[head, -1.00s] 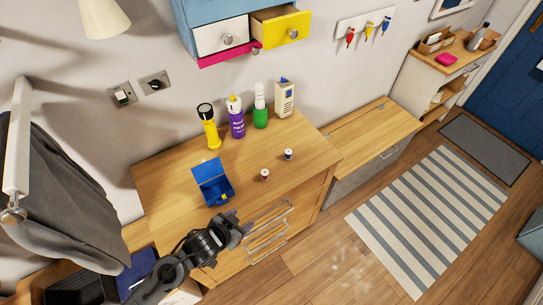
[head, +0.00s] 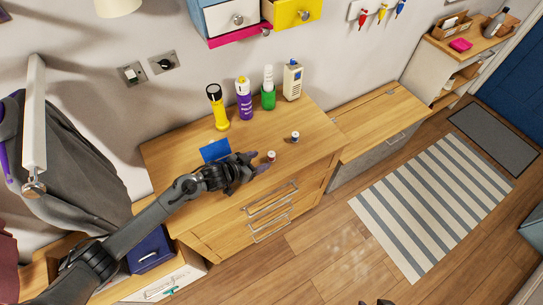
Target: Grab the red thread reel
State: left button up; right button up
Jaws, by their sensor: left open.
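The red thread reel (head: 271,156) is a small spool with a red band and a pale top, standing on the wooden dresser top (head: 310,150). My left gripper (head: 257,164) is open, with its fingertips just left of the reel. I cannot tell whether they touch it or reach around it. A similar small reel with a dark blue band (head: 295,137) stands behind and to the right. Small dark tips at the bottom edge may be my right gripper (head: 375,302); its jaws are not clear.
A blue box (head: 215,150) is partly hidden behind my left arm. A yellow torch (head: 217,107), purple can (head: 244,99), green bottle (head: 268,89) and pale device (head: 292,80) stand along the back. The dresser top's right side is clear.

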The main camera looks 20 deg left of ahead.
aim_at(270, 155)
pick_arm(q)
jog(key=w, duration=0.1)
jog(key=w+d, duration=0.1)
jog(key=w+d+p, duration=0.1)
jog(key=shift+w+f, duration=0.3)
jog(key=shift+f, duration=0.1)
jog(key=shift+w+d+f, duration=0.2)
jog(key=shift+w+f, duration=0.2)
jog(key=shift+w, duration=0.1)
jog(key=shift+c, duration=0.2)
jog(key=c, duration=1.1)
jog(key=shift+o, duration=0.2)
jog(key=shift+r, duration=0.15)
